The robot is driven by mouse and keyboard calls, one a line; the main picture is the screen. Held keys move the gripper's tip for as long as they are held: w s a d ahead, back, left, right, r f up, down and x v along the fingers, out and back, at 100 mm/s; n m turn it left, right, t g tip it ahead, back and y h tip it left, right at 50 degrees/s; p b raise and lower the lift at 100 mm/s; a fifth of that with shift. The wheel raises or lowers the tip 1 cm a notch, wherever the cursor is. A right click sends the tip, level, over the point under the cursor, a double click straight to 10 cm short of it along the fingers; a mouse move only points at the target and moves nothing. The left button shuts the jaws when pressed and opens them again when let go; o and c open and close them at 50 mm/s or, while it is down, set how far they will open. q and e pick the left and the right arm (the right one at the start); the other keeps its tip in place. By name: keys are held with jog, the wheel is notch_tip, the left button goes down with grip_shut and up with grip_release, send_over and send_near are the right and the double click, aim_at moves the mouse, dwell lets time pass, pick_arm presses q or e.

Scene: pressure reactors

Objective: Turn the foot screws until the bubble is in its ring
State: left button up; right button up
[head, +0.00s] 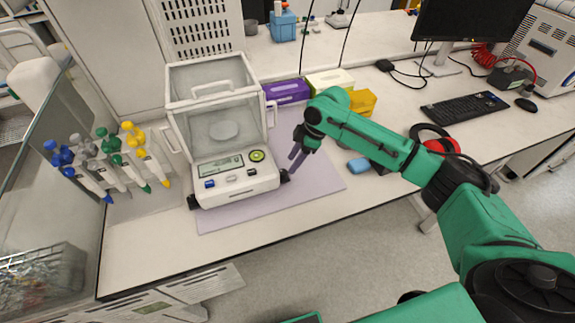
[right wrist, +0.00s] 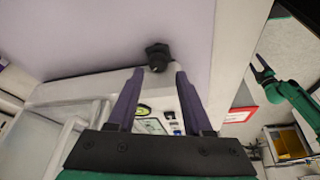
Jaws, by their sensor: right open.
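A white balance (head: 236,193) with a clear draft shield stands on a lilac mat (head: 315,185). Its round green level (head: 257,156) is at the front panel's right; the bubble is too small to place against its ring. Black foot screws show at the front left (head: 193,202) and front right (head: 285,176). My right gripper (head: 294,160) is open, pointing down just above and beside the front right screw. In the right wrist view that screw (right wrist: 157,57) lies beyond and between the spread fingertips, apparently not gripped. My left gripper (right wrist: 262,70) shows small at the right there.
A pipette stand (head: 125,190) with several coloured pipettes is left of the balance. Purple (head: 287,92) and yellow-green (head: 330,80) boxes stand behind. A blue object (head: 358,166) lies right of the mat. The bench front is clear.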

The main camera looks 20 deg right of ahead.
aim_at(286, 172)
jog(key=x, duration=0.5)
jog(key=shift+w+d, duration=0.1)
jog(key=shift+w, duration=0.15)
jog(key=shift+s, duration=0.1)
pick_arm(q)
jog(key=shift+w+r, duration=0.5)
jog(key=shift+w, duration=0.35)
pick_arm(e)
jog(key=shift+s, duration=0.1)
grip_shut()
jog(key=shift+f+n+b, duration=0.25)
jog(key=shift+n+b, duration=0.25)
jog(key=shift+r+g, duration=0.1)
jog(key=shift+g, duration=0.2)
jog(key=shift+r+n, duration=0.15)
jog(key=shift+n, duration=0.15)
grip_release()
pick_arm(q)
jog(key=shift+s+f, duration=0.2)
jog(key=shift+f, duration=0.55)
